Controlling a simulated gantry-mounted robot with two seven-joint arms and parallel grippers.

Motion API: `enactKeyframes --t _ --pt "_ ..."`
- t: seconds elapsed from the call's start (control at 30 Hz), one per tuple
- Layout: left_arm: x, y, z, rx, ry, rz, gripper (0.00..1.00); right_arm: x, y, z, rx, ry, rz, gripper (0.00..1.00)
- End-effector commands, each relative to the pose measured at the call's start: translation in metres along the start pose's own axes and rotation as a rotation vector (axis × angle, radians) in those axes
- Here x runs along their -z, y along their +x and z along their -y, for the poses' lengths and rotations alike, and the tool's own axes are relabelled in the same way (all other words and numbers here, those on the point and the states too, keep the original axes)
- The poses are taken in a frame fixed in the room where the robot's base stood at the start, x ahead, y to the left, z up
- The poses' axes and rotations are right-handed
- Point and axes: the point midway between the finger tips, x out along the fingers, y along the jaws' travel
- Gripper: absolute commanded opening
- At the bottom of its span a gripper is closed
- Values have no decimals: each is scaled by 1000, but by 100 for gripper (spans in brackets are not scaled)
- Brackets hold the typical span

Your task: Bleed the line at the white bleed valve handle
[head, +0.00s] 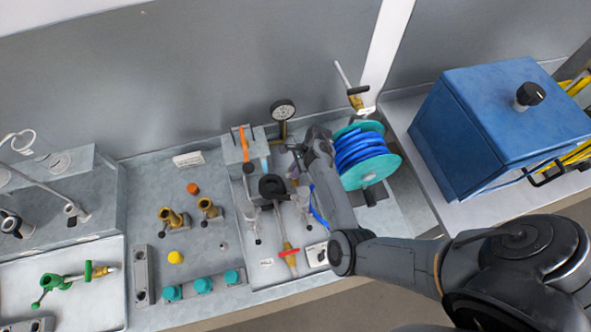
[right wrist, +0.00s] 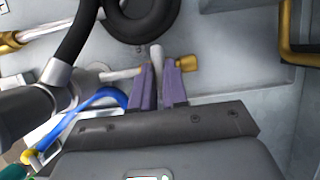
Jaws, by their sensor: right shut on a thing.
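The white bleed valve handle (right wrist: 156,54) shows in the right wrist view as a pale lever standing up between my purple fingertips. It joins a pale pipe with a brass end (right wrist: 187,62). My right gripper (right wrist: 160,86) is shut on the handle, with one finger on each side. In the head view my right gripper (head: 294,176) reaches down beside the gauge and black hose. The handle cannot be made out there, as my gripper and wrist cover that area. My left gripper is in neither view.
A black hose coil (right wrist: 142,18) and a blue hose (right wrist: 95,102) lie close to my fingers. A pressure gauge (head: 283,109) stands behind, and a teal hose reel (head: 385,170) stands right of my wrist. A red-handled valve (head: 289,252) is in front.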

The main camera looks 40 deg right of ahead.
Motion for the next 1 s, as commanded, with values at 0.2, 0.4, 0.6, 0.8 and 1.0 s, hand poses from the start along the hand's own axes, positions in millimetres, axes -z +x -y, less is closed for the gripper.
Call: enactKeyframes --t 0.2,0.4,0.6,0.8,1.0 --pt "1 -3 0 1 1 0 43 0 -2 1 -14 -33 0 0" --pt "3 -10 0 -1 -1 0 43 0 -2 1 -54 -126 -1 0" --pt "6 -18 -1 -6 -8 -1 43 0 -3 2 -118 -277 -1 0" --pt "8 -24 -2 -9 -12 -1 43 0 -2 4 -190 -454 -1 0" --pt "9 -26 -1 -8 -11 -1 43 -1 -1 4 -264 -630 0 0"
